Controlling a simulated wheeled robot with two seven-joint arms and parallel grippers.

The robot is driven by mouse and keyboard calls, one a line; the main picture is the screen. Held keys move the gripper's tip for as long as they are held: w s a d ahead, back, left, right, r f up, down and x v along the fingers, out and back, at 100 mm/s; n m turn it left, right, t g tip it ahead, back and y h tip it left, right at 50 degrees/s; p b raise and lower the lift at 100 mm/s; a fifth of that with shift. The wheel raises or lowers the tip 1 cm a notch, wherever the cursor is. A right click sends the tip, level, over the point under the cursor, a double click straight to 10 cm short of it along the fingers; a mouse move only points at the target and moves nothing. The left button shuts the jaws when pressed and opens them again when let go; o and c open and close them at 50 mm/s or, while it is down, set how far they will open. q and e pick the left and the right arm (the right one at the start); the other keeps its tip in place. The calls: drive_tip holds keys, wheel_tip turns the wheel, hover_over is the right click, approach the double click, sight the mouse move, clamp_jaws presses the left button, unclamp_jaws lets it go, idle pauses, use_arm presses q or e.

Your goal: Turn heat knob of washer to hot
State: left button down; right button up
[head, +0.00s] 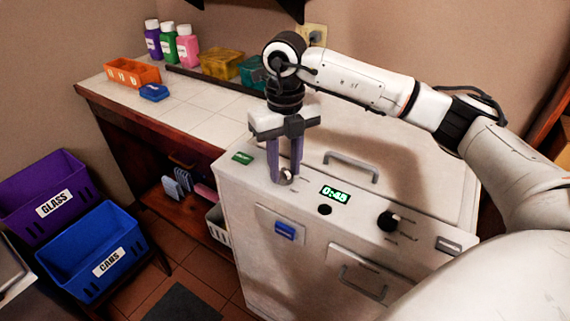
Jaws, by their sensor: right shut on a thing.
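The washer (262,264) is a white top-loading box with a control strip along its front top edge. My right gripper (286,178) points down at the left part of this strip, its purple fingers shut on a small silver-grey knob (287,177). The fingers partly hide this knob, so I cannot read its setting. A larger black knob (388,221) sits on the right of the strip with short marks beside it. A green display (335,194) reads 0:45, with a dark round button (325,210) below it. My left gripper is out of view.
A tiled counter (200,107) stands left of the washer with bottles (169,48), an orange tray (132,74) and a blue box (154,92). Purple (40,190) and blue (94,252) bins stand at the lower left. The washer lid has a grey handle (351,166).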

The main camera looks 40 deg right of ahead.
sight(285, 170)
idle(0.3)
drive_tip(key=o, duration=1.1)
drive_tip(key=shift+r, duration=0.15)
wheel_tip(285, 170, up, 10)
drive_tip(key=shift+r, duration=0.1)
drive_tip(key=shift+s, duration=0.1)
